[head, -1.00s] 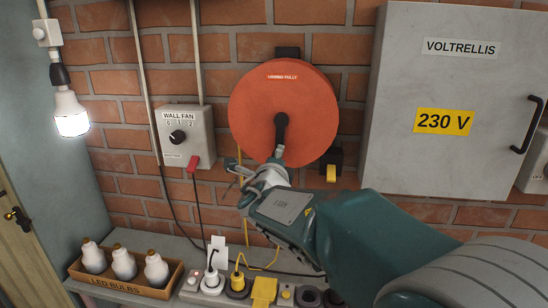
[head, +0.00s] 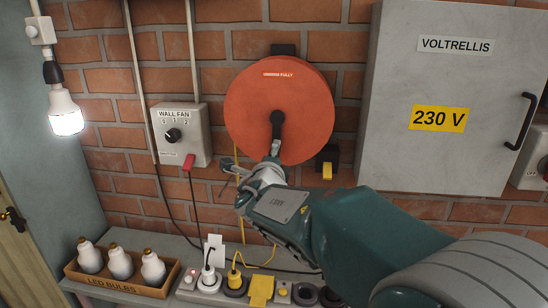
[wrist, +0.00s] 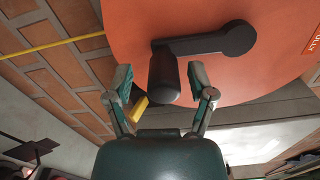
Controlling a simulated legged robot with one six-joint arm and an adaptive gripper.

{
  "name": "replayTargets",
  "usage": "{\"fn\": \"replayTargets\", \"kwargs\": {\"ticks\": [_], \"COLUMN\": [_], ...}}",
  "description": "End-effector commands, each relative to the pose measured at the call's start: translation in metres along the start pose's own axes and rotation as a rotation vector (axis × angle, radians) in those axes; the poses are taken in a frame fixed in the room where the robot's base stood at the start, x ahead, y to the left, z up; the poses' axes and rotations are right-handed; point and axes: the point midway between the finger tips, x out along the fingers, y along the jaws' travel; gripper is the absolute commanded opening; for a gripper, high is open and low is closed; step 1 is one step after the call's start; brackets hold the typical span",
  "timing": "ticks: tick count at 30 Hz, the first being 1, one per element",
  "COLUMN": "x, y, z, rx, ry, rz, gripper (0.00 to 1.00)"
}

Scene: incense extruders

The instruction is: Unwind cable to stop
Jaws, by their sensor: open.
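The orange cable reel (head: 260,90) hangs on the brick wall, with a small label near its top. Its black crank (head: 277,122) points downward from the hub. In the wrist view the crank arm (wrist: 212,42) runs to a black knob (wrist: 165,80). My gripper (head: 273,155) is at the knob; in the wrist view its two fingers (wrist: 164,88) are open on either side of it, with visible gaps. Yellow cable (head: 238,178) comes down at the reel's left side; it also crosses the wrist view (wrist: 52,46). My gripper hides the reel's lower edge in the head view.
A grey electrical cabinet (head: 440,165) stands right of the reel. A wall fan switch box (head: 181,135) is at the left. A yellow block in a black holder (head: 327,170) sits just right of my gripper. Below are a power strip (head: 205,284) and a bulb box (head: 115,284).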

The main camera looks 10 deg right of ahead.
Motion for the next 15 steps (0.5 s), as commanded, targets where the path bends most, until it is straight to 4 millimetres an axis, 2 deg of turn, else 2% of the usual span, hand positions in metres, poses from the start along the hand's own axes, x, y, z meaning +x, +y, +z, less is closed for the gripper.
{"fn": "replayTargets", "kwargs": {"ticks": [5,15], "x": [-0.011,-0.079], "y": [-0.001,0.0], "z": [0.001,0.003], "rx": [0.0,0.001], "ry": [-0.002,-0.005], "rz": [-0.002,-0.001], "gripper": [0.71,0.71]}}
